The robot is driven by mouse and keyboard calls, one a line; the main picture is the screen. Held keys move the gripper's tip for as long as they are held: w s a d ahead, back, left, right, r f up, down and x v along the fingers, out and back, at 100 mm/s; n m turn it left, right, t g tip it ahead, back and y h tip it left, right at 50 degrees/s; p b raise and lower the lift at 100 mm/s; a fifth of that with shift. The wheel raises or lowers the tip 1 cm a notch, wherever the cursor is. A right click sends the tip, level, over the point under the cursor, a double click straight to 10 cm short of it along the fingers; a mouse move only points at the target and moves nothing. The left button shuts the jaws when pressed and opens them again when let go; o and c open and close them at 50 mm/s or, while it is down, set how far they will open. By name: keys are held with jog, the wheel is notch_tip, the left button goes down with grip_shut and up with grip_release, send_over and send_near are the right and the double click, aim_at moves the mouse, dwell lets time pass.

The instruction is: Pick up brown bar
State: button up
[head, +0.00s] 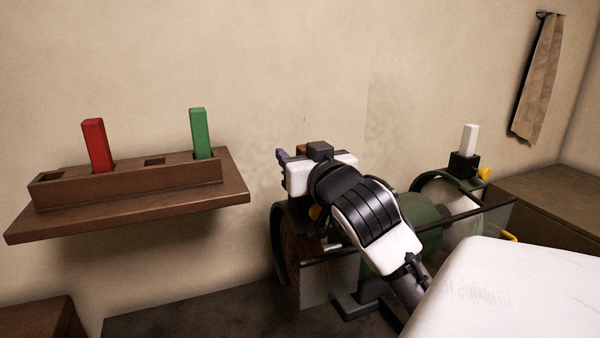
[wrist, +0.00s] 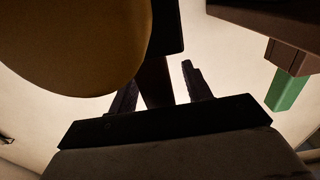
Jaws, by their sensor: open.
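The brown bar (wrist: 154,85) shows dark in the wrist view, extending from a black block (wrist: 167,28). My gripper (wrist: 158,78) is open, with one finger on each side of the bar. I cannot tell whether either finger touches it. In the head view my gripper (head: 290,162) is over the left end of the grinding machine (head: 428,222). A small brown patch (head: 301,148) beside it appears to be the bar's top. My arm hides most of this area.
A wooden wall rack (head: 130,216) at left holds a red bar (head: 97,146) and a green bar (head: 200,134). A white bar (head: 470,138) stands in a black holder at the machine's right end. A rounded mustard part (wrist: 70,45) lies close left in the wrist view.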

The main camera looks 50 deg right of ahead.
jog(key=shift+s, duration=0.1)
jog(key=shift+c, duration=0.6)
jog(key=c, duration=0.9)
jog(key=shift+c, duration=0.2)
jog(key=shift+r, duration=0.15)
